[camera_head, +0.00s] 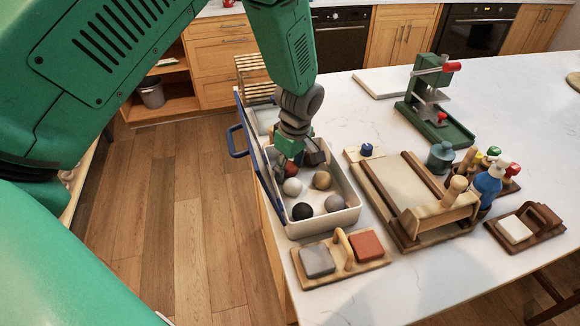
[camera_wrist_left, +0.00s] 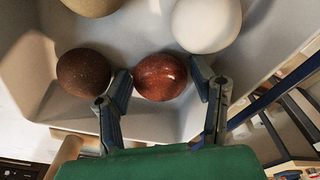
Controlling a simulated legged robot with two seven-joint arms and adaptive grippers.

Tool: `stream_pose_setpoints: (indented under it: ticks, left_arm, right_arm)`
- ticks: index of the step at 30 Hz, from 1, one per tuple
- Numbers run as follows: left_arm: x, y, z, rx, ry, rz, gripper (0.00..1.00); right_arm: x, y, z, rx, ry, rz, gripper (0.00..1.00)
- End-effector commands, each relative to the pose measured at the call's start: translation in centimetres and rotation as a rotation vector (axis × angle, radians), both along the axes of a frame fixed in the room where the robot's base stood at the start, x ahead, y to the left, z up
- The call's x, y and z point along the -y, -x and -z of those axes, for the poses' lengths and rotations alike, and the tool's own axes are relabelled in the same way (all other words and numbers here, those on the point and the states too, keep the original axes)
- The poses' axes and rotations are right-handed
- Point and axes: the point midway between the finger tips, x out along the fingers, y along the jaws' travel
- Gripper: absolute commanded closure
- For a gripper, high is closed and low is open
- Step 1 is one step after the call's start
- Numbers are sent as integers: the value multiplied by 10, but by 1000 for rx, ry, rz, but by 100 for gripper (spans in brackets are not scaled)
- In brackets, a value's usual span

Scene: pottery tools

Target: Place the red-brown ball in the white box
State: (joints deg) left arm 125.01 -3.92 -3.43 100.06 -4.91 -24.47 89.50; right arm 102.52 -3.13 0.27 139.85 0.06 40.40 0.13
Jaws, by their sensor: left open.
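The glossy red-brown ball (camera_wrist_left: 160,76) lies on the floor of the white box (camera_wrist_left: 290,22), near one wall, in the left wrist view. My left gripper (camera_wrist_left: 164,88) is open, with its fingers on either side of this ball. The left finger looks close to the ball; whether it touches I cannot tell. In the head view my left gripper (camera_head: 302,155) reaches down into the far end of the white box (camera_head: 349,218) and partly hides what lies there. A darker brown speckled ball (camera_wrist_left: 82,72) lies just left of the fingers. My right gripper is not in view.
The box also holds a white ball (camera_head: 292,187), a tan ball (camera_head: 322,180), a black ball (camera_head: 302,211) and a grey ball (camera_head: 335,203). A wooden block holder (camera_head: 340,262) stands in front. A slab roller board (camera_head: 385,185) lies right. The back counter middle is clear.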

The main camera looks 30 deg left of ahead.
Motion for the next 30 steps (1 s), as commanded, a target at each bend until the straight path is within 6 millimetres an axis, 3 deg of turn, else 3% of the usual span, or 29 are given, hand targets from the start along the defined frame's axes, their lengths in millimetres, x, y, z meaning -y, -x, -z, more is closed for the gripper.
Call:
stream_pose_setpoints:
  ticks: [5, 18, 24, 30]
  left_arm:
    - [2, -1, -19, 4, -1, 0, 49]
    - [13, 0, -105, 4, -1, 0, 49]
    - [14, 1, -120, 0, 0, 0, 49]
    - [15, 1, -121, -1, 0, 0, 49]
  right_arm:
    - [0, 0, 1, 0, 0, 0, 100]
    - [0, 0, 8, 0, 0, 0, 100]
    - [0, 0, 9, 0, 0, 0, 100]
    - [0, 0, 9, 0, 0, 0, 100]
